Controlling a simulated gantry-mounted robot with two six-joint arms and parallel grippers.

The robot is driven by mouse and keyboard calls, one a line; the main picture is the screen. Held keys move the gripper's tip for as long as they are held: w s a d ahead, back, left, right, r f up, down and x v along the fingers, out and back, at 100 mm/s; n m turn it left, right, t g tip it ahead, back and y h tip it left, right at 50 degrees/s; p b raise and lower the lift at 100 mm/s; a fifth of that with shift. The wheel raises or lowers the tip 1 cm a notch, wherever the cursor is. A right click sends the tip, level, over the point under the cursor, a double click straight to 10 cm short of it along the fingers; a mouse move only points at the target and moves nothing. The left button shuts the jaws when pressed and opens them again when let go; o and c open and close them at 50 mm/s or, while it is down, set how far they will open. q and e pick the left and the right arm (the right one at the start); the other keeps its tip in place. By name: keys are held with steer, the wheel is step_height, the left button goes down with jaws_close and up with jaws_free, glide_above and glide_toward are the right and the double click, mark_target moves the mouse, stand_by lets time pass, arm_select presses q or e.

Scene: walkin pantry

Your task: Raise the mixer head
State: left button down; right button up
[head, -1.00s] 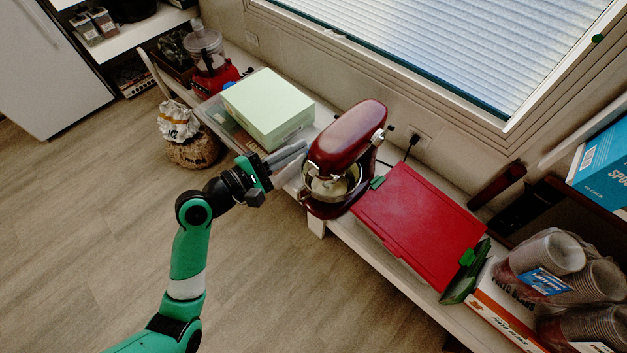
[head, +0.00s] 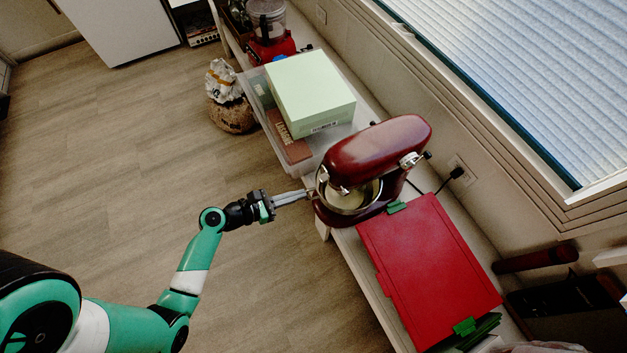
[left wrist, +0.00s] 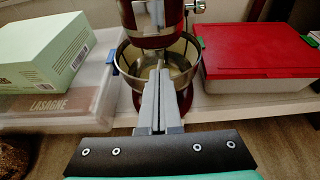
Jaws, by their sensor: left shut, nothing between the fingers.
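The dark red stand mixer (head: 384,146) stands on the low shelf with its steel bowl (head: 349,198) under the head. The head looks slightly tilted up, its front over the bowl. In the left wrist view the front of the head (left wrist: 153,16) shows at the top and the bowl (left wrist: 184,62) behind the fingers. My left gripper (head: 306,193) is shut and empty, its fingertips at the near side of the bowl, below the head's front end. In the left wrist view its fingers (left wrist: 161,78) lie together; whether they touch the bowl I cannot tell. My right gripper is not in view.
A pale green box (head: 311,92) on a clear bin stands left of the mixer. A red-lidded box (head: 430,268) stands close on its right. A wall and window lie behind. The floor in front is open.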

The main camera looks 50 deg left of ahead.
arm_select(q)
steer(key=b+x, duration=0.3)
steer(key=x, duration=0.5)
steer(key=shift+w+d+f, duration=0.1)
steer(key=shift+w+f, duration=0.05)
steer(key=shift+w, duration=0.4)
